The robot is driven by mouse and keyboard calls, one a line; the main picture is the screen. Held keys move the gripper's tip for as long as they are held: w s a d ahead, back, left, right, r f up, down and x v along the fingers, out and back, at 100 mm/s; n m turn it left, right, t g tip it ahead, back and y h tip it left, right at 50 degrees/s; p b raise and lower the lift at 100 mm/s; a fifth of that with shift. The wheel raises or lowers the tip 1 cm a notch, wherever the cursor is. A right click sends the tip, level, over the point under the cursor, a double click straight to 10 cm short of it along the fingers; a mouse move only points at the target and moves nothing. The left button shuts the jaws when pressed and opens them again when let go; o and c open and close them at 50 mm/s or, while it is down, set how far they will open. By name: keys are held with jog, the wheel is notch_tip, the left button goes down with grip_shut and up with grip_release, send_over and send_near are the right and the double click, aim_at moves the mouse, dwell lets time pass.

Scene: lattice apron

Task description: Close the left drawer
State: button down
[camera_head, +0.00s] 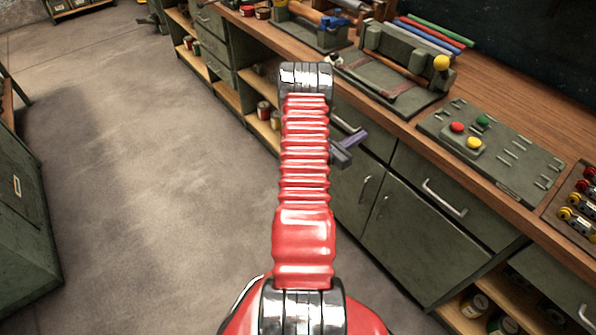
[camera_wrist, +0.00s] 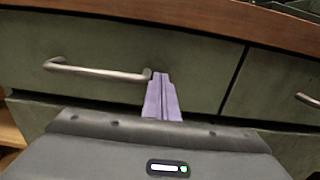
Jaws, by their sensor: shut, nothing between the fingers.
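The left drawer (camera_head: 376,138) is a grey-green front under the wooden worktop, partly hidden by my arm in the head view. Its metal bar handle (camera_head: 347,126) shows beside the arm. In the wrist view the drawer front (camera_wrist: 110,45) fills the upper left, with the handle (camera_wrist: 97,70) across it. The front looks about flush with its neighbour; a small gap cannot be ruled out. My gripper (camera_head: 352,145) has purple fingers, shut and empty. In the wrist view its fingertips (camera_wrist: 162,78) overlap the drawer front at the handle's right end; contact cannot be told.
A right-hand drawer (camera_head: 455,190) with its own handle (camera_head: 444,198) adjoins. Cupboard doors (camera_head: 400,235) lie below. The worktop carries a button panel (camera_head: 490,150) and a vice-like fixture (camera_head: 395,75). Open floor (camera_head: 140,190) lies to the left.

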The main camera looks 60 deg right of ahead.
jog(key=v, duration=1.4)
jog(key=shift+w, duration=0.1)
dwell(0.3)
jog(key=s+a+f+m+g+y, duration=0.3)
jog(key=s+a+m+g+y, duration=0.15)
jog(key=s, duration=0.25)
jog(key=s+a+r+m+y, duration=0.1)
jog(key=a+r+m+y, duration=0.3)
jog(key=a, duration=0.3)
jog(key=w+a+r+m+t+y, duration=0.25)
jog(key=w+a+r, duration=0.25)
jog(key=a, duration=0.4)
jog(key=w+a+r+m+t+y, duration=0.2)
jog(key=w+a+r+t, duration=0.3)
jog(key=a, duration=0.4)
jog(key=w+a+r+m+t+y, duration=0.25)
jog(key=w+a+r, duration=0.35)
jog(key=a, duration=0.3)
jog(key=w+a+r+n+t+y, duration=0.1)
jog(key=a+r+t, duration=0.6)
jog(key=a+r, duration=0.7)
jog(key=shift+w+a+n, duration=0.3)
jog(key=shift+w+n, duration=0.1)
jog(key=shift+n, duration=0.15)
